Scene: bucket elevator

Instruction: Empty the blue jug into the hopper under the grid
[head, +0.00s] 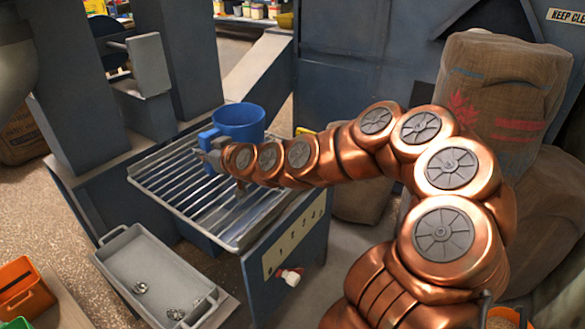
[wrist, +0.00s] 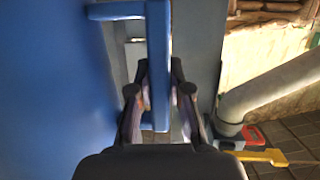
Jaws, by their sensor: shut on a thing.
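The blue jug (head: 240,122) is upright over the back part of the metal grid (head: 172,186) in the head view. I cannot tell whether its base touches the bars. My gripper (head: 214,158) is at the jug's handle (head: 207,138), on its left side. In the wrist view my gripper (wrist: 160,100) has one finger on each side of the blue handle (wrist: 158,60) and is shut on it. The jug's wall (wrist: 50,90) fills the left of that view. The hopper (head: 195,235) is under the grid and mostly hidden. The jug's contents are not visible.
A grey tray (head: 150,262) with small metal pieces is at the front left. An orange bin (head: 22,285) is at the far left edge. Grey posts (head: 180,50) rise behind the grid. Brown sacks (head: 500,95) are stacked at right, beyond my arm.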

